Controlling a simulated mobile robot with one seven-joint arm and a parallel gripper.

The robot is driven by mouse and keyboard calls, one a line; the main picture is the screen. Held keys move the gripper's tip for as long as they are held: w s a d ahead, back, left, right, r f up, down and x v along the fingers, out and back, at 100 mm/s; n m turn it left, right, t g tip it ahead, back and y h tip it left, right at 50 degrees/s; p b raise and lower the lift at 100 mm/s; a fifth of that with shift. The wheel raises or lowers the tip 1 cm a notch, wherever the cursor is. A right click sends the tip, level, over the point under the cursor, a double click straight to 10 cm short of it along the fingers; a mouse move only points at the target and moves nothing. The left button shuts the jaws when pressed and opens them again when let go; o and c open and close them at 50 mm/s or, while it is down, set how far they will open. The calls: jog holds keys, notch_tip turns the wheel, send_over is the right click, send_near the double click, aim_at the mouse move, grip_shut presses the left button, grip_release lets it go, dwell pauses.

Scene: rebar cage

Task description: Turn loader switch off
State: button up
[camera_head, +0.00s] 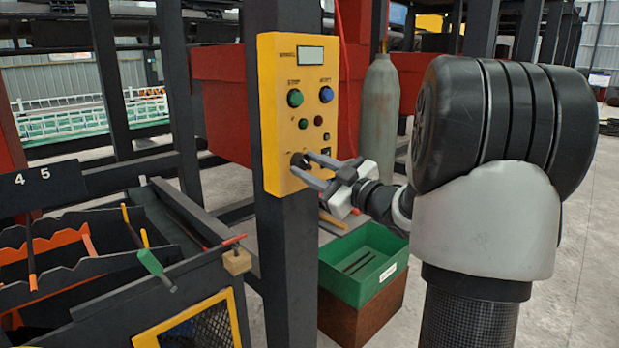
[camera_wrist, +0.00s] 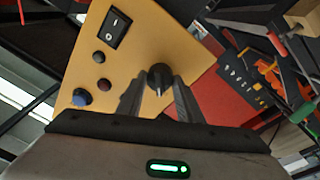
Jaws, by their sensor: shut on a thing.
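A yellow control panel (camera_head: 284,110) is fixed to a dark upright post. Near its lower end is a black rotary knob (camera_head: 299,161), which also shows in the wrist view (camera_wrist: 159,77). My gripper (camera_head: 303,164) reaches in from the right with its two fingers at the knob, one on either side, and is shut on it. In the wrist view my gripper (camera_wrist: 158,98) comes from below with its fingers around the knob. A black rocker switch (camera_wrist: 114,26) sits on the panel near the knob. The panel's labels are too small to read.
The panel has green (camera_head: 295,98) and blue (camera_head: 326,94) buttons and small indicators. A green bin (camera_head: 372,265) stands on a brown box below my arm. A grey gas cylinder (camera_head: 379,105) stands behind. A dark rack with tools (camera_head: 150,262) is at lower left.

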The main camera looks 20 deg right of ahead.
jog(key=shift+n+b, duration=0.35)
jog(key=shift+n, duration=0.25)
jog(key=o, duration=1)
jog(key=shift+o, duration=0.2)
jog(key=p+v, duration=0.2)
jog(key=v, duration=1.5)
jog(key=shift+s+d, duration=0.2)
jog(key=shift+d, duration=0.05)
